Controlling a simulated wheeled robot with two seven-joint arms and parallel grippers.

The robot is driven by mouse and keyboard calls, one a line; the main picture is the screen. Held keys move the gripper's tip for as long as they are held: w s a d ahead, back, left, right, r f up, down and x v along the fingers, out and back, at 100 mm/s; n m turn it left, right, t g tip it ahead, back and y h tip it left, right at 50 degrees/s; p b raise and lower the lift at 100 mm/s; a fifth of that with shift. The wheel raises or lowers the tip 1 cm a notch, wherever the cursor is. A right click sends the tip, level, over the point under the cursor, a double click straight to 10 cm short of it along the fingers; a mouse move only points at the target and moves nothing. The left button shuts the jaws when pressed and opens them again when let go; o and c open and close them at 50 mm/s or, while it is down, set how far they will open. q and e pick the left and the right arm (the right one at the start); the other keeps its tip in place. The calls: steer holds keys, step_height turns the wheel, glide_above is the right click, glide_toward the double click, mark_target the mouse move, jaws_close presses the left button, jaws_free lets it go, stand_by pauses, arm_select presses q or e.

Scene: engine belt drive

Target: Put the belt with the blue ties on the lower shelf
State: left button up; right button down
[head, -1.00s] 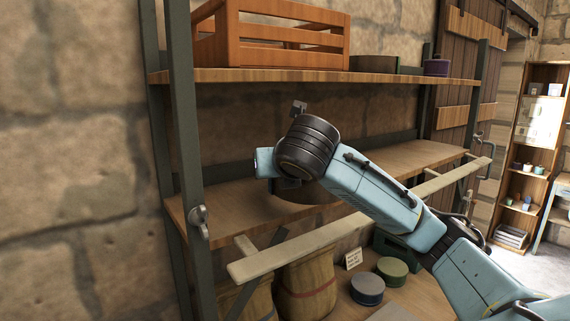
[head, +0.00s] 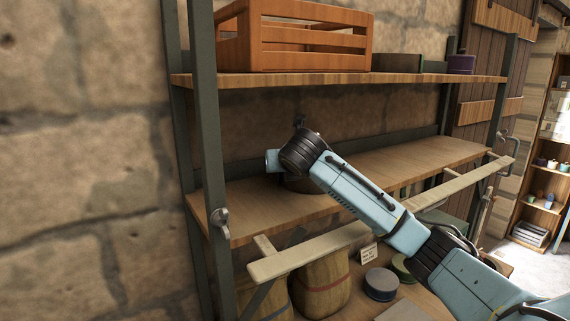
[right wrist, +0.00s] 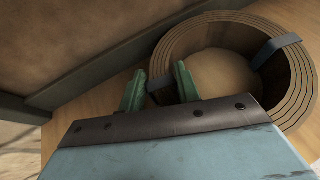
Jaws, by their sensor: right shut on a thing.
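A brown ribbed belt coil with blue-grey ties (right wrist: 220,30) fills the upper right of the right wrist view. In the head view only a dark part of the belt (head: 302,186) shows beneath my wrist. My right gripper (right wrist: 160,84) is shut on the near-left wall of the coil, beside a tie, with one green finger on each side. The coil is flat at the middle shelf board (head: 400,163), below the crate's shelf; whether it fully rests there is hard to tell. The gripper's fingers are hidden in the head view. My left gripper is out of view.
A pale wooden rail (head: 310,252) runs before the middle board. Below are sacks (head: 322,283) and round tins (head: 380,283). The middle board's right side is clear.

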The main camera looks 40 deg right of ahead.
steer(key=c, duration=1)
jaws_free()
steer(key=shift+f, duration=0.1)
steer(key=shift+s+a, duration=0.1)
steer(key=b+v, duration=0.1)
steer(key=v, duration=1)
steer(key=shift+s+a+b, duration=0.15)
steer(key=shift+s+b, duration=0.15)
steer(key=shift+s, duration=0.05)
